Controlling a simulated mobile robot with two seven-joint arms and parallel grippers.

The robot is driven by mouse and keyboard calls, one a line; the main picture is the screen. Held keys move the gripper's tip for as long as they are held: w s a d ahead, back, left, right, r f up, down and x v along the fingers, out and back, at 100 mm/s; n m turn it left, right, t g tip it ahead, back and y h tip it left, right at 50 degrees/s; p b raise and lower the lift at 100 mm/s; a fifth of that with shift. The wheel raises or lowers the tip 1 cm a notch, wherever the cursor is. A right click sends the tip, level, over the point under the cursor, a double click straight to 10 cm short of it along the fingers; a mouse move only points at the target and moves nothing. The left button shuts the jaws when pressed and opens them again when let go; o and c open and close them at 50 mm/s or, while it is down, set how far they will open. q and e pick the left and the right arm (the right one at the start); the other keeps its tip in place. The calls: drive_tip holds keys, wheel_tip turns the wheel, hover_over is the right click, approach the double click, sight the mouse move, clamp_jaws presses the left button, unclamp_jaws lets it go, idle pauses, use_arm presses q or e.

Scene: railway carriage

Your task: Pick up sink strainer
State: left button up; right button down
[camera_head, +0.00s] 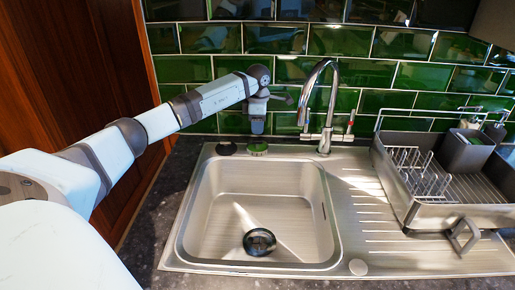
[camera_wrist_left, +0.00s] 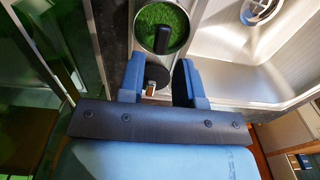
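A round dark strainer-like piece (camera_head: 259,242) sits over the drain in the sink basin; a round drain fitting also shows in the left wrist view (camera_wrist_left: 262,10). On the back left rim are a small black disc (camera_head: 227,148) and a round green piece (camera_head: 258,150). In the left wrist view the green piece (camera_wrist_left: 150,18) has a metal rim and black knob, and the dark disc (camera_wrist_left: 157,73) shows between my fingers. I cannot tell for certain which is the sink strainer. My left gripper (camera_head: 257,127) is open and empty above the back rim. My right gripper is out of view.
A chrome tap (camera_head: 322,105) stands just right of my left gripper. A metal dish rack (camera_head: 410,208) fills the right side of the drainboard (camera_head: 365,225). Green tiles (camera_head: 345,40) close off the back, and a wooden panel (camera_head: 75,70) stands at left. The basin is otherwise clear.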

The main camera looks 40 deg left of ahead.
sight(257, 140)
use_arm(q)
drive_tip(key=shift+s+f, duration=0.1)
drive_tip(key=shift+f, duration=2.95)
clamp_jaws()
